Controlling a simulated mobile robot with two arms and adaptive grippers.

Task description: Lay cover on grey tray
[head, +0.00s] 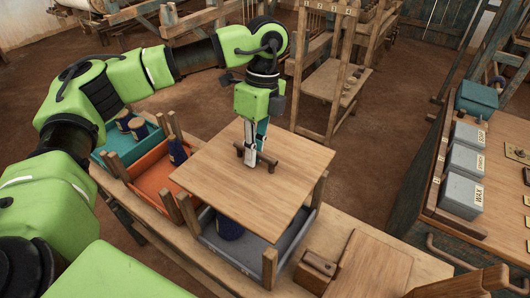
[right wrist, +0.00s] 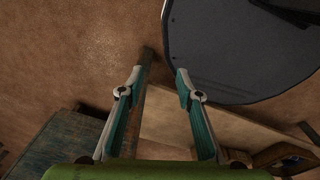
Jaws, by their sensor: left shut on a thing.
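The cover (head: 225,190) is a flat, square wooden board with a dark bar handle. My left gripper (head: 254,162) is shut on that handle from above. The cover lies over the grey tray (head: 285,238) and hides most of it. The tray's front part and wooden corner posts show past the cover's edge, and a dark blue spool (head: 229,228) shows inside. The cover looks raised above the tray floor; I cannot tell whether it touches the posts. My right gripper (right wrist: 161,80) is open and empty in the right wrist view.
An orange tray (head: 150,178) and a teal tray (head: 115,160) with spools stand to the left on the wooden bench (head: 200,258). A wooden board (head: 372,268) and small block (head: 314,268) lie at the right. Grey boxes (head: 464,185) stand on a side table. A wooden frame (head: 330,85) rises behind.

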